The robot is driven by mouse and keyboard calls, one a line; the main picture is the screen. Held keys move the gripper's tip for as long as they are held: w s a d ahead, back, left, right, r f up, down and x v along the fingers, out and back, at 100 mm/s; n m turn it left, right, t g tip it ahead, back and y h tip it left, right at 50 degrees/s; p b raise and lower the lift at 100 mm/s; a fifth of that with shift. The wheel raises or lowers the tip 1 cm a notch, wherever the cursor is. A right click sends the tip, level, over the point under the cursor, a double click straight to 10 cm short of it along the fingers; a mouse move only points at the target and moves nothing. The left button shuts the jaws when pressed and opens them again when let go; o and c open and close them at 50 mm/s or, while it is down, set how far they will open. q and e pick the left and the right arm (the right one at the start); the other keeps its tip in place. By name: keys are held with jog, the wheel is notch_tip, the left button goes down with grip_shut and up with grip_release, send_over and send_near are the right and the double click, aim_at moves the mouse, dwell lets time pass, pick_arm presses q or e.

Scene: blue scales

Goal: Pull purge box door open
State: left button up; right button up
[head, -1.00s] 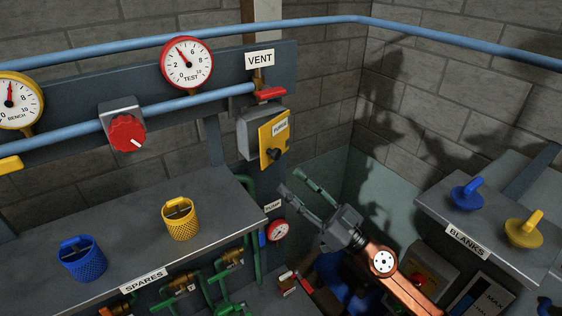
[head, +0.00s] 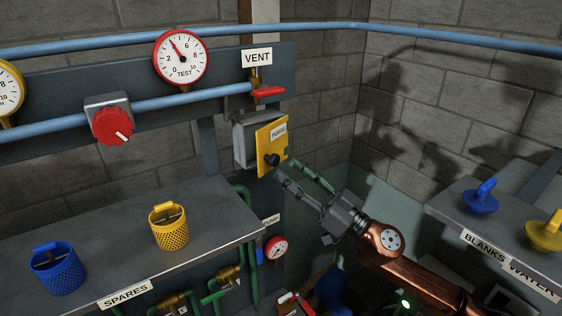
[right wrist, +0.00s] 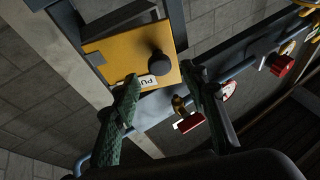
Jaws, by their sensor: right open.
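The grey purge box (head: 244,146) hangs on the wall panel below the VENT label. Its yellow door (head: 272,136) carries a PURGE label and a dark round knob (head: 271,160) near its lower edge. The door also fills the upper left of the right wrist view (right wrist: 112,50), with the knob (right wrist: 160,63) standing out from it. In the right wrist view, the knob lies between and just beyond the fingertips (right wrist: 159,80). My left gripper is not in view.
A red-handled vent valve (head: 267,92) and a blue pipe (head: 190,99) sit above the box. The spares shelf (head: 205,240) with yellow and blue baskets is at left. The blanks shelf (head: 450,209) is at right. A small gauge (head: 276,247) is below.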

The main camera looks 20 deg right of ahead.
aim_at(277, 161)
jog(key=shift+p+x, duration=0.65)
jog(key=shift+x, duration=1.5)
grip_shut()
jog(key=shift+d, duration=0.1)
